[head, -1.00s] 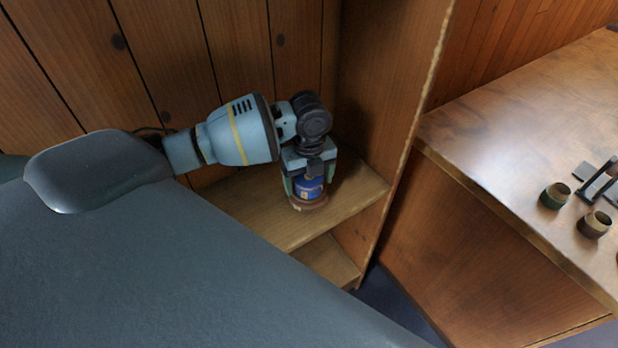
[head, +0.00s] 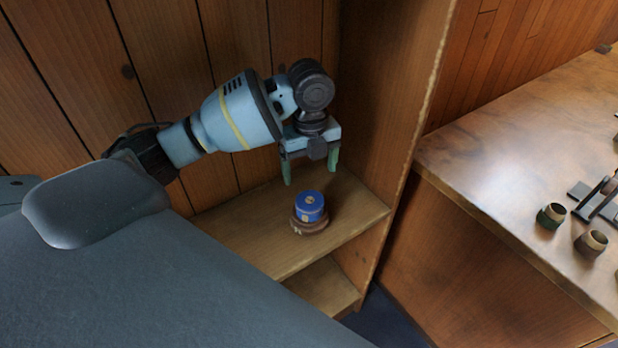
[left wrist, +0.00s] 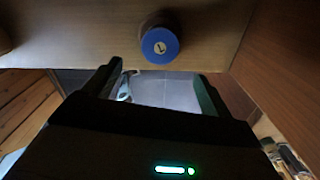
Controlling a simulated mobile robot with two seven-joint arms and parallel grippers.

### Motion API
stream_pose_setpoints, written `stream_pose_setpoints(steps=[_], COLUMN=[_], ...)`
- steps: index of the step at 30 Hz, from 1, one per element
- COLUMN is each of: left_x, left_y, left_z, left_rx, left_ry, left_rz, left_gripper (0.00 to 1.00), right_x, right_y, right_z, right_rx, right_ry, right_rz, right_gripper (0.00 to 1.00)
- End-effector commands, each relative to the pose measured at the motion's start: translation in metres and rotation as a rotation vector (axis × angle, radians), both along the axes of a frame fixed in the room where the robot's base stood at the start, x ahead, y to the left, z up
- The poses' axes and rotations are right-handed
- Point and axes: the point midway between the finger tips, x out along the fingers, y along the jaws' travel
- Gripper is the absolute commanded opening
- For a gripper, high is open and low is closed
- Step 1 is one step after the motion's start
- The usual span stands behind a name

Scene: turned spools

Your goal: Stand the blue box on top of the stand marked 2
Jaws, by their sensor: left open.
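The blue box (head: 310,202) is a short round container with a pale emblem on its lid. It stands upright on a low round brown stand (head: 309,228) on the wooden shelf. A pale mark shows on the stand's front, too small to read surely. My left gripper (head: 311,176) is open and empty above the box, its green-padded fingers pointing down and clear of it. In the left wrist view the blue lid (left wrist: 160,46) shows beyond the open fingers, hiding most of the stand. My right gripper is not in view.
The shelf (head: 245,235) has a side wall (head: 385,110) close on the right and a plank wall behind. A lower shelf (head: 325,285) lies beneath. A separate wooden table (head: 490,150) at right carries small cups (head: 592,243) and a dark metal fixture.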

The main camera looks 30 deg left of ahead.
Motion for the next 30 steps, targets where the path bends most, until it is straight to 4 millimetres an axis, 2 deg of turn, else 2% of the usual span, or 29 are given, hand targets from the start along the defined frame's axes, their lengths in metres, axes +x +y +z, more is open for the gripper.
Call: stream_pose_setpoints(steps=[10, 14, 17, 23, 30], left_x=[0.0, -0.001, -0.003, -0.02, -0.055], left_y=[0.0, -0.007, -0.025, -0.081, -0.135], left_z=[0.005, -0.005, -0.031, -0.104, -0.17], left_rx=[0.001, -0.014, -0.057, -0.23, -0.47], left_ry=[0.001, -0.006, -0.029, -0.103, -0.164], left_rz=[0.0, 0.015, 0.063, 0.277, 0.616], left_gripper=[0.84, 0.84, 0.84, 0.84, 0.84], right_x=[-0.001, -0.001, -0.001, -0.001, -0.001], right_y=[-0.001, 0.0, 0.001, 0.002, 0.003], right_z=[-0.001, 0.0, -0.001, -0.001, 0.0], right_rx=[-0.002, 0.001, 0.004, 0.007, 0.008], right_ry=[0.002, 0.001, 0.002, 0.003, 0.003], right_rz=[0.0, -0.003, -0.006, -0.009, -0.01], right_gripper=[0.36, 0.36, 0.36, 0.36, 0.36])
